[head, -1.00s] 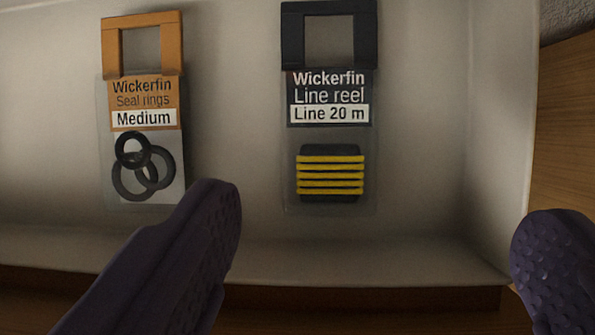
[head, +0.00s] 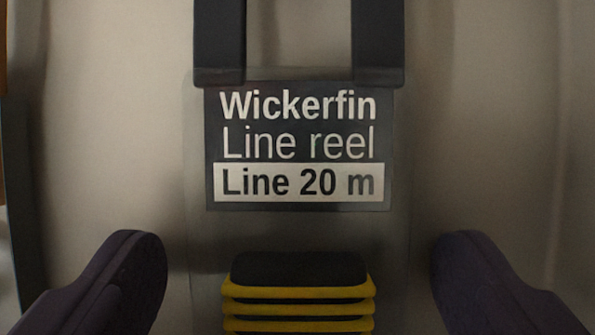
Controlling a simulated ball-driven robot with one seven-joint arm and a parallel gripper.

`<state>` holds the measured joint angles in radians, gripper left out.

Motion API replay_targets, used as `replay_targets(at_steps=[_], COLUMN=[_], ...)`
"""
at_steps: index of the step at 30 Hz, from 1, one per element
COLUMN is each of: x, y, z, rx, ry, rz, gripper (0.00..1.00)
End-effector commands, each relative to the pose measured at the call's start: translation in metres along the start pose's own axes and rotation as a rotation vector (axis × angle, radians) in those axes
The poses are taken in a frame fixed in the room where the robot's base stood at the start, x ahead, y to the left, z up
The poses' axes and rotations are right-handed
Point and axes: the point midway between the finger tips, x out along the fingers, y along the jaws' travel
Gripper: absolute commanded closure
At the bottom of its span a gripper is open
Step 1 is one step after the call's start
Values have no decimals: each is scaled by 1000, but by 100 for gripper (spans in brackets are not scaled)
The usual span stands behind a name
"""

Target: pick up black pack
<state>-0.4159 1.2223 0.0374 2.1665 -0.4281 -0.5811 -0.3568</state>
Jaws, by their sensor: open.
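The black pack (head: 298,148) fills the middle of the head view. It has a black hanger frame at the top, a dark label reading "Wickerfin Line reel Line 20 m", and a clear pouch with a black reel wound in yellow line. The hanger's top and the pouch's lower end are cut off by the picture edges. My gripper (head: 297,262) is open, with one dark purple finger on each side of the pouch. No contact between the fingers and the pack shows.
The pale tray (head: 500,130) lies behind the pack, with bare surface on both sides of it. A sliver of the orange-topped pack (head: 3,45) shows at the far left edge.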

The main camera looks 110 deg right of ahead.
Motion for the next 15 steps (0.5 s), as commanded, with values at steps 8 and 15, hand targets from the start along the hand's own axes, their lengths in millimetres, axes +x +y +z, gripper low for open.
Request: replay_targets(at_steps=[8,15], x=[-1,-1], y=[0,0], z=[0,0], rx=[0,1], ry=[0,-1], rz=[0,0], gripper=[57,69])
